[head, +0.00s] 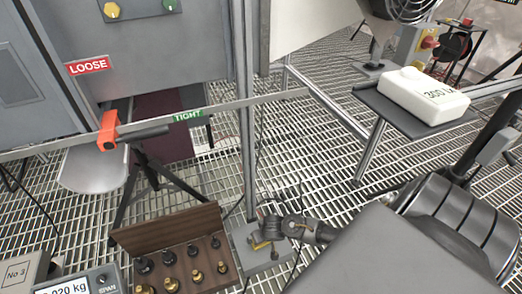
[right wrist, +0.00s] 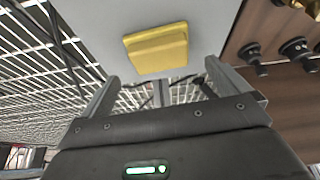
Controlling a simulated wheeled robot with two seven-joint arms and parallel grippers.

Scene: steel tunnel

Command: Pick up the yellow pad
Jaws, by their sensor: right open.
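The yellow pad (right wrist: 156,48) lies on a pale grey surface (right wrist: 85,30) in the right wrist view. It is a small flat block and sits just beyond my open right gripper (right wrist: 160,80), roughly between the lines of the two fingers, with nothing held. In the head view, a sliver of the yellow pad (head: 261,244) shows beside my right gripper (head: 266,229), which hides much of it. The grey plate (head: 262,262) lies under it there. My left gripper does not show in either view.
A wooden case (head: 172,220) with several brass and black weights stands left of the plate. A vertical post (head: 244,110) rises close behind my right gripper. A scale display (head: 75,284) is at lower left.

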